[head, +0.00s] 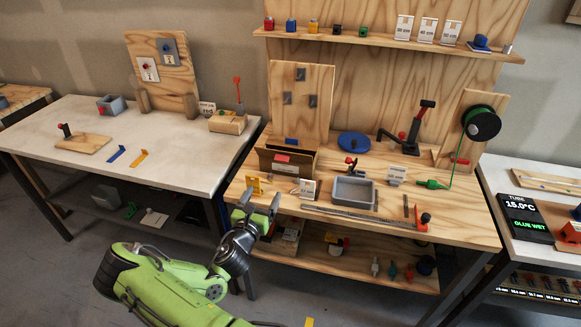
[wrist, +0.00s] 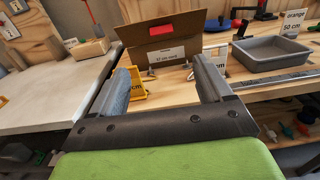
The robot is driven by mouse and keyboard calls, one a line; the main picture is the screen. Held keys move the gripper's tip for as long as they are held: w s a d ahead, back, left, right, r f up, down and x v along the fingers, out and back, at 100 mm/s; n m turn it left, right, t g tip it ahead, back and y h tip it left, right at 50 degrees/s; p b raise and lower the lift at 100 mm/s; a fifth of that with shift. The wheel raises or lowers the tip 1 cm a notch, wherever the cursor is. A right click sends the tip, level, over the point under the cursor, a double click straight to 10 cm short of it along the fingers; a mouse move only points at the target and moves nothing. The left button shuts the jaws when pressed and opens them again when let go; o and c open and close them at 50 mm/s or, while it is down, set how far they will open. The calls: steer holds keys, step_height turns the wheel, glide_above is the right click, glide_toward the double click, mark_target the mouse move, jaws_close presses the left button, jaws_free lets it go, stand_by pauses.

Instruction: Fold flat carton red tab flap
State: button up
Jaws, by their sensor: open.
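A brown carton (head: 271,169) stands at the left part of the wooden workbench, below an upright wooden board. A red tab (head: 282,158) sits on its front flap; in the wrist view the tab (wrist: 161,30) is on the brown flap (wrist: 185,31), which stands raised and tilted above the carton's front. A white label (wrist: 166,54) is on the front face below. My gripper (head: 259,201) is open and empty, at the bench's front left edge, short of the carton. In the wrist view the carton lies ahead, between and beyond the two fingers.
A yellow stand (wrist: 137,86) is close to the left finger. A grey tray (head: 353,192), a white sign (head: 307,189) and a long metal rule (head: 352,217) lie right of the carton. A pale table (head: 150,170) stands left, across a gap.

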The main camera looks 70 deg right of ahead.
mark_target(283, 159)
steer(key=w+d, duration=0.2)
steer(key=d, duration=1.4)
steer(key=shift+f, duration=0.1)
steer(key=c, duration=1.1)
steer(key=shift+o, duration=0.2)
steer(key=f+h+b, duration=0.1)
steer(key=b, duration=0.3)
steer(key=shift+s+a+f, duration=0.1)
steer(key=shift+f, duration=0.25)
steer(key=h+b, duration=0.1)
steer(key=b, duration=0.4)
steer(key=shift+a+f+h, duration=0.2)
steer(key=shift+f+h, duration=0.15)
steer(key=shift+h, duration=0.05)
steer(key=shift+b, duration=0.45)
steer(key=shift+r, duration=0.2)
